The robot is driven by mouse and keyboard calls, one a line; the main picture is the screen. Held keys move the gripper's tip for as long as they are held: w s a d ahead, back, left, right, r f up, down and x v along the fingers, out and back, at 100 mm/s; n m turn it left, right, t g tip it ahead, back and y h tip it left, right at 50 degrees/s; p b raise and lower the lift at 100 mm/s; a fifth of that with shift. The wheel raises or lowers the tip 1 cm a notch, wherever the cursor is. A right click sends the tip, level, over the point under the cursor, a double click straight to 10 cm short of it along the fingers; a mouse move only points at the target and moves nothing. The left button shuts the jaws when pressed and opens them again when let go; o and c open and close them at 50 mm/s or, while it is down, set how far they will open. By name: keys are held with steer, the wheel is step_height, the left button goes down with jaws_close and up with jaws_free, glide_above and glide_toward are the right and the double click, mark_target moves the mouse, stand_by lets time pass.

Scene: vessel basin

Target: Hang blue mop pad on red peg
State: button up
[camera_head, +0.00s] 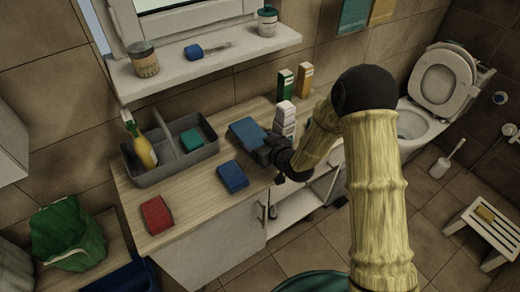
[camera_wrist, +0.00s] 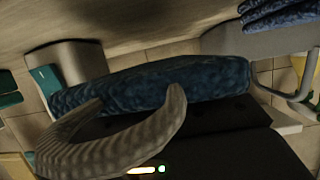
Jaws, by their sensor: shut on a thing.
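A blue mop pad (camera_head: 247,131) is at my gripper (camera_head: 268,151), just above or at the back of the wooden counter; I cannot tell whether it touches the counter. My gripper is shut on this pad. In the wrist view, the blue textured pad (camera_wrist: 205,80) lies across the picture behind a curved grey finger (camera_wrist: 165,115). A second blue pad (camera_head: 232,177) lies flat on the counter in front of my gripper, and a red pad (camera_head: 157,214) lies near the front left. I cannot make out a red peg.
A grey caddy (camera_head: 152,179) with a yellow spray bottle (camera_head: 141,148) and a teal sponge (camera_head: 191,139) stands left. Cartons (camera_head: 285,85) stand at the back right of the counter (camera_head: 196,197). Teal (camera_head: 354,16) and yellow (camera_head: 383,10) cloths hang on the wall. A window sill (camera_head: 200,62) juts out above.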

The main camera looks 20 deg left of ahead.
steer(key=shift+f, duration=1.75)
steer(key=shift+f, duration=0.25)
steer(key=o, duration=0.9)
steer(key=shift+r, duration=0.1)
